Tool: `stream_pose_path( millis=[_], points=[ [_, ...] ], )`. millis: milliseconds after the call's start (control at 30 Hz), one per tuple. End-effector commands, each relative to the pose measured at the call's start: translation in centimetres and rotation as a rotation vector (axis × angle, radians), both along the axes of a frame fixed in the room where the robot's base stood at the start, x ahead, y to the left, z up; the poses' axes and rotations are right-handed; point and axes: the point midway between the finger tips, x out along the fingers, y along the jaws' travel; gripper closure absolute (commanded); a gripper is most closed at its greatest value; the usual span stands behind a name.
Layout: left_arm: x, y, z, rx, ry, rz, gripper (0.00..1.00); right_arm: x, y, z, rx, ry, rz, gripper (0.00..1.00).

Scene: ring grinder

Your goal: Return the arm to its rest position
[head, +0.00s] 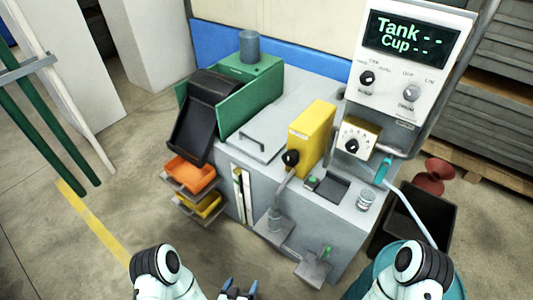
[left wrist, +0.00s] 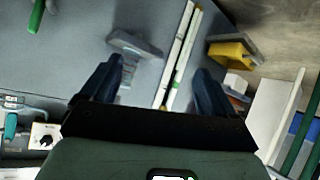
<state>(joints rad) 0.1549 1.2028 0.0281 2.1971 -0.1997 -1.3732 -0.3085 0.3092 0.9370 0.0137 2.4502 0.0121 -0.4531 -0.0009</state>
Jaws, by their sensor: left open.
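My left gripper (head: 239,288) shows at the bottom edge of the head view, in front of the grey grinder cabinet (head: 262,222). Its two dark blue fingers are apart with nothing between them. In the left wrist view the open fingers (left wrist: 157,82) frame part of the cabinet front, with the pale vertical strips (left wrist: 178,60) beyond and between them. My left arm's white and black joint shows at the lower left of the head view. My right arm's joint shows at the lower right; the right gripper is out of view.
Orange (head: 190,173) and yellow (head: 203,205) bins hang on the cabinet's left side. A pedal-like grey plate (head: 312,270) juts from its front. A teal drum (head: 408,258) and black bin (head: 422,222) stand at the right.

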Motion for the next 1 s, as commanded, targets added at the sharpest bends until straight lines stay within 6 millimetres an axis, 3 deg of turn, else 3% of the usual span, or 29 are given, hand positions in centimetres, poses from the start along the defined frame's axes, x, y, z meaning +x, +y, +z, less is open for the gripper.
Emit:
stream_pose_path(
  millis=[33, 133, 233, 400, 500, 900, 1000],
  points=[
    [-1.2, 1.6, -2.2, -0.016, 0.119, 0.032, 0.11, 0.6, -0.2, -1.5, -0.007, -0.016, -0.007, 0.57],
    [-4.5, 3.7, -4.9, -0.063, 0.358, 0.1, 0.11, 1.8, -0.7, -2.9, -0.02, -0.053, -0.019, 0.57],
    [-8.0, 5.3, -6.6, -0.114, 0.573, 0.176, 0.11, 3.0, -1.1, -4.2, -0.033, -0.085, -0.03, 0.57],
    [-14.2, 6.8, -7.6, -0.205, 0.898, 0.313, 0.11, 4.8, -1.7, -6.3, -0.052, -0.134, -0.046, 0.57],
    [-15.4, 6.1, -3.3, -0.209, 0.93, 0.293, 0.11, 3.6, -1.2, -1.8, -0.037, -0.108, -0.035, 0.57],
    [-19.0, 4.2, 7.9, -0.215, 1.084, 0.227, 0.11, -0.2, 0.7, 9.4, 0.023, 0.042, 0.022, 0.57],
    [-19.3, 3.9, 9.7, -0.216, 1.11, 0.215, 0.11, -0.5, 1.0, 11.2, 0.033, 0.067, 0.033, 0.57]
  ],
)
